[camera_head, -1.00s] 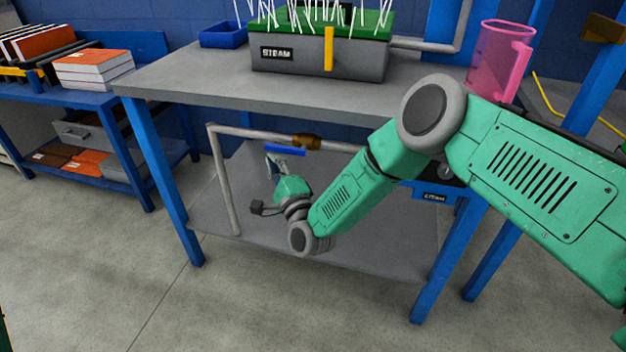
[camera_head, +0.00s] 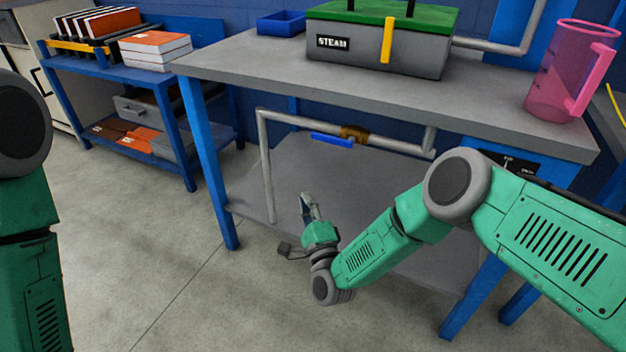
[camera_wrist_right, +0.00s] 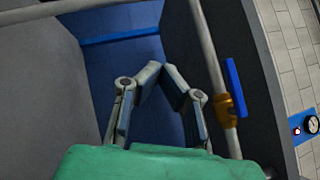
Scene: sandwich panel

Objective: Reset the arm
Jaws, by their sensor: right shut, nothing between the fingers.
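My right gripper (camera_head: 308,205) is below the table top, in front of the grey pipe (camera_head: 266,170). Its fingers (camera_wrist_right: 162,75) meet at the tips in the right wrist view, with nothing between them. The blue valve handle (camera_head: 332,140) sits on a brass valve body (camera_head: 354,133) on the pipe, up and to the right of the gripper in the head view. The handle also shows in the right wrist view (camera_wrist_right: 235,86), apart from the fingers. My left arm shows at the left edge of the head view, but its gripper does not.
The grey table (camera_head: 240,58) carries the STEAM box (camera_head: 375,55), a blue tray (camera_head: 281,23) and a pink pitcher (camera_head: 566,75). A lower shelf (camera_head: 330,180) lies under it. A blue shelf unit with books (camera_head: 155,46) stands at the left. The floor in front is clear.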

